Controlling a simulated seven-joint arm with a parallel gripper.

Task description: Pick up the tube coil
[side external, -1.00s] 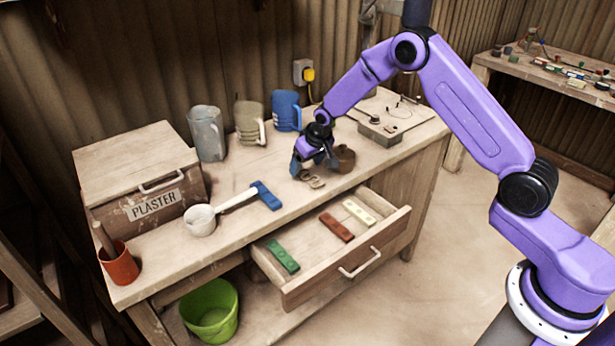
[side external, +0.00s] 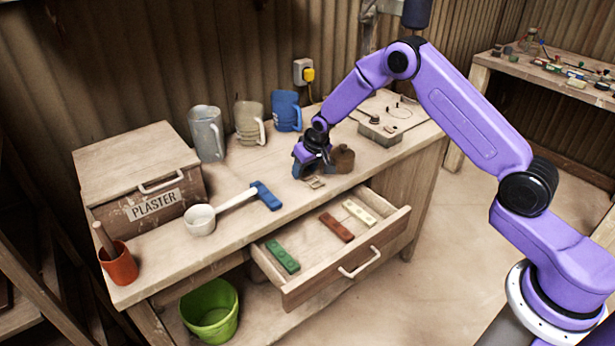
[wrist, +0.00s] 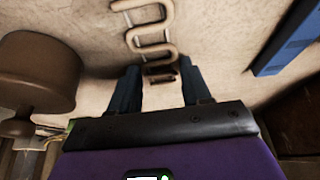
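The tube coil (wrist: 150,38) is a brownish, snaking bent tube lying flat on the bench top. In the wrist view it runs from the top edge down to between my fingertips, where its near end is dark and shaded. In the side view its front part (side external: 315,183) shows just in front of my gripper (side external: 312,173); the rest is hidden. My gripper (wrist: 160,75) points down low over the bench, with its two blue fingers apart on either side of the coil's near end. I see no finger pressing on the tube.
A brown round knobbed object (side external: 342,160) stands close beside my gripper. The blue-handled scoop (side external: 235,205) lies to the left. An open drawer (side external: 335,245) with coloured bars juts out below the bench front. Jugs (side external: 249,122) stand behind; a flat box (side external: 383,130) is at the right.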

